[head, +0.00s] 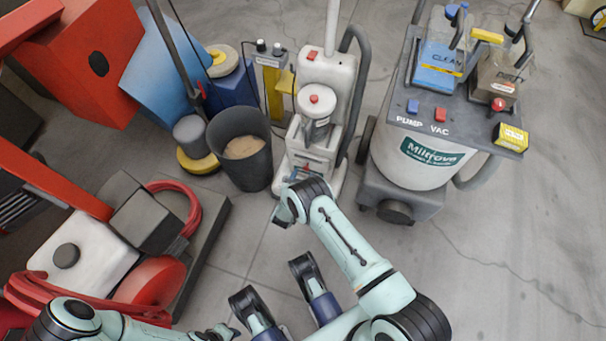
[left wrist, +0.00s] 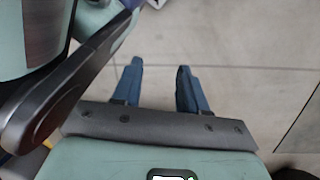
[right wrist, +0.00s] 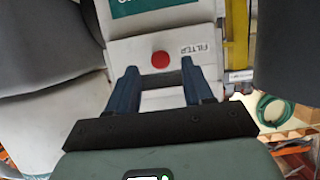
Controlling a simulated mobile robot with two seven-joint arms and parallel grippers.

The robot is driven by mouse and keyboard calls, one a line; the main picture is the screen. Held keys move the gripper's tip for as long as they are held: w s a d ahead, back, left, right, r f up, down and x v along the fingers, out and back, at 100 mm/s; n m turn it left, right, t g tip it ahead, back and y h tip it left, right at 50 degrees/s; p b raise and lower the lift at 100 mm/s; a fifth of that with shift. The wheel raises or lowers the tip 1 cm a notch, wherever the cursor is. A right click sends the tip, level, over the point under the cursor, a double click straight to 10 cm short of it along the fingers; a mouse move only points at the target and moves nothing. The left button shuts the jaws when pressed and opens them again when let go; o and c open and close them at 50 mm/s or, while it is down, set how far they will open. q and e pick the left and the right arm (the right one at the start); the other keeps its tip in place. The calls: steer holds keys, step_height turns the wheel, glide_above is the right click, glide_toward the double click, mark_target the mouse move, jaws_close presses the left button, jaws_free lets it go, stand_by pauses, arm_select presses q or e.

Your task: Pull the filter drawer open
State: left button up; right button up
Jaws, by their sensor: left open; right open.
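The filter drawer (right wrist: 136,52) shows in the right wrist view as a white front with a red round spot and an upside-down FILTER label. A dark bar (right wrist: 163,80) crosses it below the spot. My right gripper (right wrist: 159,70) is open, with one blue finger on each side of the lower front; I cannot tell whether they touch it. In the head view the right wrist reaches the base of the white upright machine (head: 315,135) and hides most of the drawer area. My left gripper (left wrist: 159,68) is open and empty above bare floor.
A dark bin (head: 240,160) stands left of the upright machine. A large pump vac (head: 420,150) stands to its right. A red and white machine (head: 100,250) with a red hose is at left. The floor at lower right is clear.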

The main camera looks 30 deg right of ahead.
arm_select(q)
steer(key=shift+s+a+f+g+b, duration=0.1)
steer(key=shift+s+f+g+b, duration=0.1)
steer(key=shift+s, duration=0.3)
steer(key=shift+s+f+g+b, duration=0.1)
steer(key=shift+s+f, duration=0.05)
steer(key=shift+s, duration=0.3)
arm_select(e)
steer(key=shift+x, duration=1.2)
